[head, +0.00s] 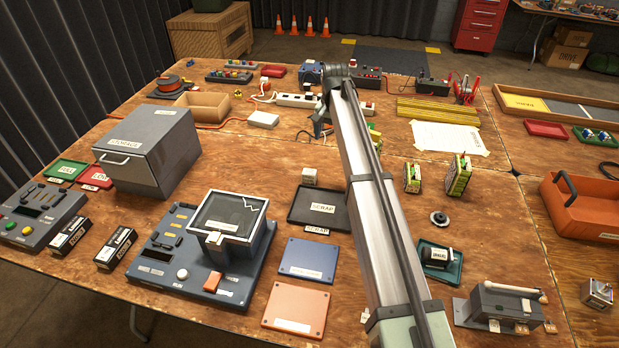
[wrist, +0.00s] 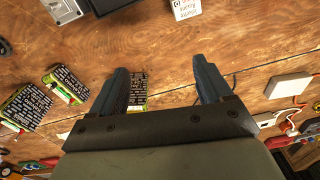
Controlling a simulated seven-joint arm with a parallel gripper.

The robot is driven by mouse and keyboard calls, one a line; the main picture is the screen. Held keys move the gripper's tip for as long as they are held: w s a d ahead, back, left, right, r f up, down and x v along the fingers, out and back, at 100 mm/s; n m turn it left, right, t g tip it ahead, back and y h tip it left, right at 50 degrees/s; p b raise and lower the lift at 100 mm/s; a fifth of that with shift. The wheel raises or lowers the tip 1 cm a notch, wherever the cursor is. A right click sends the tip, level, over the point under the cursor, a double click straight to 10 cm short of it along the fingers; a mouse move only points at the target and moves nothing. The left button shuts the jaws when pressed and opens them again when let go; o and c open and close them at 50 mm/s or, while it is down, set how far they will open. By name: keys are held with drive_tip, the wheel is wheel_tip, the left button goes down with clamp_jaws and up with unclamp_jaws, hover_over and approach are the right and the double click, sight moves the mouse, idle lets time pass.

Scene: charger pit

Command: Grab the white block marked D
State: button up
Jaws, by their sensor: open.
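A small white block (head: 309,177) stands on the wooden table just behind the black scrap tray, left of my arm in the head view. It also shows at the top edge of the wrist view (wrist: 185,9), partly cut off, with small dark print. I cannot make out a letter D on it. My gripper (wrist: 162,72) is open, with its two fingers spread and no block between them. In the head view my gripper (head: 320,124) is farther back than the block and partly hidden by my arm.
Green printed packs (wrist: 68,85) stand on the table, one partly behind my left finger in the wrist view. A white box (head: 263,119) lies near the power strip (head: 297,100). The scrap tray (head: 336,219) is in front of the block.

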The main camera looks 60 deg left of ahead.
drive_tip(key=s+a+n, duration=0.2)
drive_tip(key=s+a, duration=0.1)
drive_tip(key=s, duration=0.4)
hover_over(309, 172)
drive_tip(key=shift+h, duration=0.3)
drive_tip(key=f, duration=0.9)
drive_tip(key=shift+s+a, duration=0.15)
drive_tip(key=shift+s, duration=0.1)
drive_tip(key=shift+w+f, duration=0.2)
drive_tip(key=shift+f, duration=1.15)
drive_tip(key=shift+w+f, duration=0.15)
drive_tip(key=shift+f, duration=1.15)
drive_tip(key=c, duration=1.1)
drive_tip(key=shift+c, duration=0.2)
